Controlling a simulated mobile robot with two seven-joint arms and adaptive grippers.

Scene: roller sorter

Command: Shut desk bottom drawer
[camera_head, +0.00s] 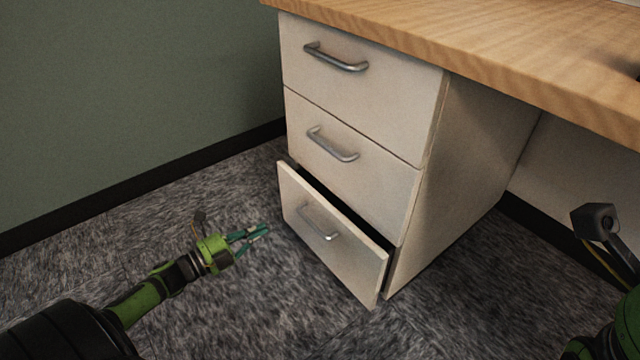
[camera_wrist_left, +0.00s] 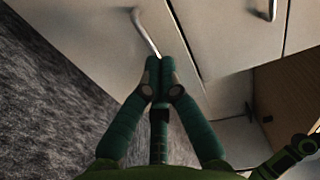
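The desk's bottom drawer (camera_head: 335,255) is partly open, its pale front standing out from the cabinet with a dark gap along its top edge. Its metal handle (camera_head: 318,222) is on the front face. My left gripper (camera_head: 264,230) is in front of and to the left of this drawer, low over the carpet, its fingers pointing towards the front. In the left wrist view its green fingertips (camera_wrist_left: 160,65) are together with nothing seen between them. They overlap the lower end of a handle (camera_wrist_left: 146,32); I cannot tell whether they touch it.
The middle drawer (camera_head: 350,165) and top drawer (camera_head: 365,90) look shut, and their handles stick out. The wooden desktop (camera_head: 480,50) overhangs at the upper right. A green wall (camera_head: 130,90) stands behind at left. Grey carpet (camera_head: 240,300) is clear in front.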

